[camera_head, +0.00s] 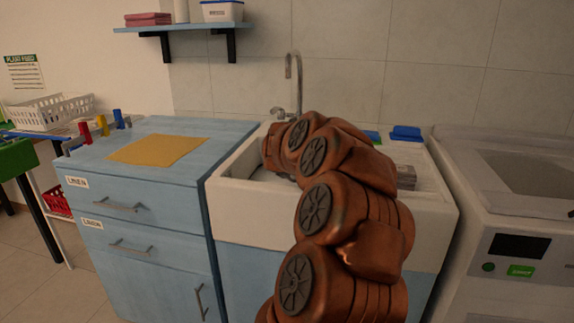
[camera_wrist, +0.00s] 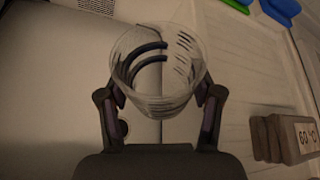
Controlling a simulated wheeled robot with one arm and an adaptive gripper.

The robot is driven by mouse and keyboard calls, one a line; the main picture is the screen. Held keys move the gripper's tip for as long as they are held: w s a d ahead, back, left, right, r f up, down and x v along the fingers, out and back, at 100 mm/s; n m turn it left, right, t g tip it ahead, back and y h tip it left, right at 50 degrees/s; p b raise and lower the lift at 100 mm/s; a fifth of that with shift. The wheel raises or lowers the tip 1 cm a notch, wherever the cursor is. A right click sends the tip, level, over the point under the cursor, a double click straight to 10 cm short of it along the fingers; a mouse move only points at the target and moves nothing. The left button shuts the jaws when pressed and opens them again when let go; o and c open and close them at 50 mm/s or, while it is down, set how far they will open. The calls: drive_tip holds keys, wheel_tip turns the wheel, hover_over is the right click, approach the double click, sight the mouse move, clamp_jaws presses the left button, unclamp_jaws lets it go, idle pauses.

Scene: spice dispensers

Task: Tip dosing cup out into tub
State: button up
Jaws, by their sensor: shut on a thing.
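My gripper (camera_wrist: 160,108) is shut on a clear dosing cup (camera_wrist: 158,98) with faint marks on its wall, in the wrist view. Dark curved bands show in or through the cup; I cannot tell whether it holds anything. The cup is over the white sink tub, whose bare surface (camera_wrist: 60,75) shows to its left. In the head view the sink tub (camera_head: 255,222) stands in the middle, and my copper-coloured arm reaches over it, hiding the cup and gripper.
A block marked 60 °C (camera_wrist: 285,138) sits at the right in the wrist view. A tap (camera_head: 293,80) rises behind the sink. Blue drawers with a yellow cloth (camera_head: 158,150) stand left, a grey machine (camera_head: 520,200) right. Blue items (camera_head: 406,132) lie at the back right rim.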

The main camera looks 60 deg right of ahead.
drive_tip(key=shift+s+r+m+t+b, duration=0.2)
drive_tip(key=shift+s+m+t+b, duration=0.25)
drive_tip(key=shift+b, duration=0.4)
drive_tip(key=shift+s+d+r+m+t+b, duration=0.1)
drive_tip(key=shift+s+r+m+t+b, duration=0.2)
drive_tip(key=shift+r, duration=0.3)
drive_tip(key=shift+s+r+m+t+b, duration=0.15)
drive_tip(key=shift+s+r+m, duration=0.15)
drive_tip(key=shift+r, duration=0.3)
drive_tip(key=shift+s+r+m+b, duration=0.1)
drive_tip(key=shift+s+m+b, duration=0.15)
drive_tip(key=shift+b, duration=0.4)
drive_tip(key=shift+s+r+m+t+b, duration=0.3)
drive_tip(key=shift+r+t+b, duration=0.1)
drive_tip(key=shift+t+b, duration=0.1)
drive_tip(key=shift+d+r+p, duration=0.1)
drive_tip(key=shift+r+p, duration=1.95)
drive_tip(key=shift+r, duration=0.45)
